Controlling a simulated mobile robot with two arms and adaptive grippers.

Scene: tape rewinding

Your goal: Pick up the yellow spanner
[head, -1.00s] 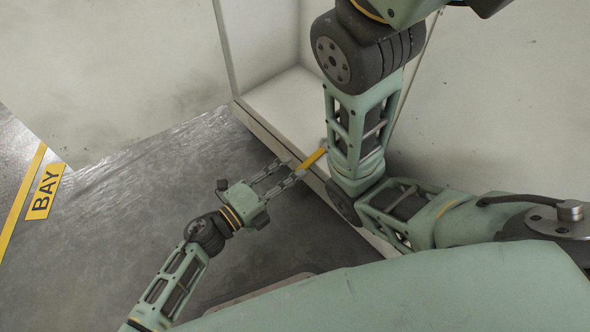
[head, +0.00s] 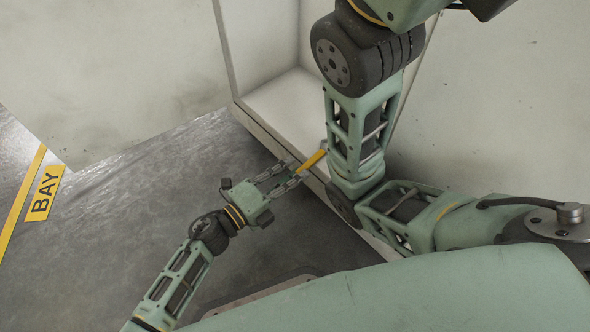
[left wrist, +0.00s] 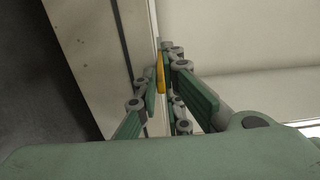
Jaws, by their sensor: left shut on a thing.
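The yellow spanner (head: 312,160) lies at a slant over the front edge of the white shelf, seen in the head view. Its far end is partly hidden by my other arm. My left gripper (head: 291,172) reaches in from the left, its fingers at the spanner's near end. In the left wrist view the spanner (left wrist: 160,73) stands between the two fingers (left wrist: 160,85), which are shut on it. My right arm shows at the right of the head view, but its gripper is out of view.
The white shelf or cabinet floor (head: 285,105) has a raised front edge and upright walls. Grey floor (head: 150,190) lies open to the left. A yellow BAY sign (head: 44,193) marks the floor at far left. My right arm hangs close over the shelf.

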